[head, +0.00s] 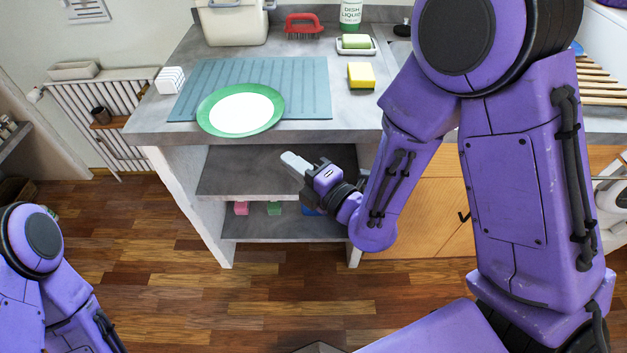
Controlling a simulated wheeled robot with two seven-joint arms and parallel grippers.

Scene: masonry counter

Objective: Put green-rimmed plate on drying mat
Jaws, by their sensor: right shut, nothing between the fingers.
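The green-rimmed plate (271,113), white in the middle, lies face up at the front left of the counter. It overlaps the front edge of the blue-grey ribbed drying mat (310,88), with its near side beyond the mat toward the counter's front edge. My right gripper (292,163) is shut and empty, below and in front of the counter edge, to the right of the plate and apart from it. My left arm shows at the lower left, but its gripper is out of view.
On the counter (350,119) stand a white ribbed block (170,80), a yellow sponge (361,76), a red brush (303,27), a soap dish (357,47), a dish liquid bottle (350,14) and a pale bin (232,24). Open shelves (245,172) are below. Wooden floor is free at left.

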